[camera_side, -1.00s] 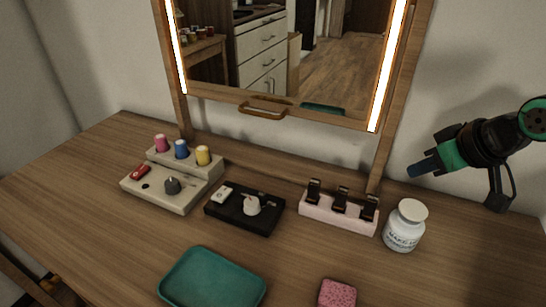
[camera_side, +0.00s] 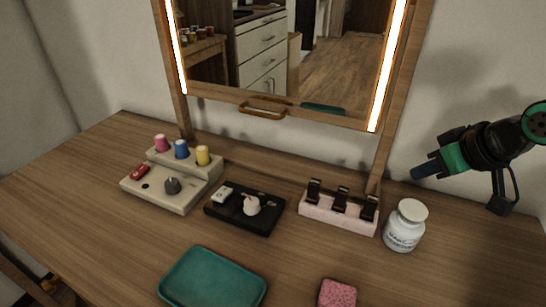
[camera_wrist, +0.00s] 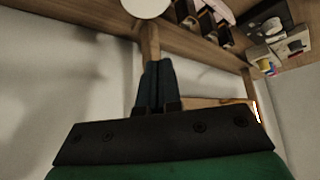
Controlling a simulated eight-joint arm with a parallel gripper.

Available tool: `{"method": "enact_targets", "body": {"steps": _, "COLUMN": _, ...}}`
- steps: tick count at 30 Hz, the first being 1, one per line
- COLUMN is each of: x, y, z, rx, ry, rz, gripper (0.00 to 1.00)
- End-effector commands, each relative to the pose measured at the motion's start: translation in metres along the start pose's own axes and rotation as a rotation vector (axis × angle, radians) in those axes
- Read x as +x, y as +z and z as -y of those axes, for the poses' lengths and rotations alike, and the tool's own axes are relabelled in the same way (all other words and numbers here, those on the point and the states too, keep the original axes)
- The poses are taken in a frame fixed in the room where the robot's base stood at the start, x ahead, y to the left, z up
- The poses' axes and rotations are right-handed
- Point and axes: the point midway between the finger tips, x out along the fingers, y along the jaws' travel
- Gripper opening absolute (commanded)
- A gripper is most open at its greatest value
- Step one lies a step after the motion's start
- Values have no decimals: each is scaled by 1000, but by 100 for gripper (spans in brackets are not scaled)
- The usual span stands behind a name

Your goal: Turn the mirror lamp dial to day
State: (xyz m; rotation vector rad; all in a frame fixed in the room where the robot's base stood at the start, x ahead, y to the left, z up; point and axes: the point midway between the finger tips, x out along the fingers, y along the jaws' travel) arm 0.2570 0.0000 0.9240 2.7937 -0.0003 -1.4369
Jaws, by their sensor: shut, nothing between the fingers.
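Two small control panels stand on the wooden table. The black panel (camera_side: 232,222) carries a white dial (camera_side: 251,205) with a pointer knob and a white switch (camera_side: 222,194). The beige panel (camera_side: 156,197) to its left carries a dark grey dial (camera_side: 172,185) and a red switch (camera_side: 140,172). No readable label shows which dial is the mirror lamp's. My gripper (camera_side: 418,172) is in the air at the right, above and behind the white jar, far from both dials. Its dark fingers (camera_wrist: 158,75) are together and empty in the wrist view.
A pink block (camera_side: 335,217) with black levers and a white jar (camera_side: 403,232) stand between my gripper and the panels. A teal tray (camera_side: 213,283) and pink sponge (camera_side: 337,294) lie in front.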

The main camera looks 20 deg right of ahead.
Motion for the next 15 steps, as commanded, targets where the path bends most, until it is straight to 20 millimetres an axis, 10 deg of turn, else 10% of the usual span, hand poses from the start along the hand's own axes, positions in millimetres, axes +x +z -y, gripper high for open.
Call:
{"method": "enact_targets", "body": {"steps": 8, "x": -2, "y": -22, "z": 13, "rx": -94, "ry": -27, "rz": 50, "gripper": 70}}
{"method": "enact_targets", "body": {"steps": 15, "x": 12, "y": -77, "z": 58, "rx": -380, "ry": -111, "rz": 194, "gripper": 70}}
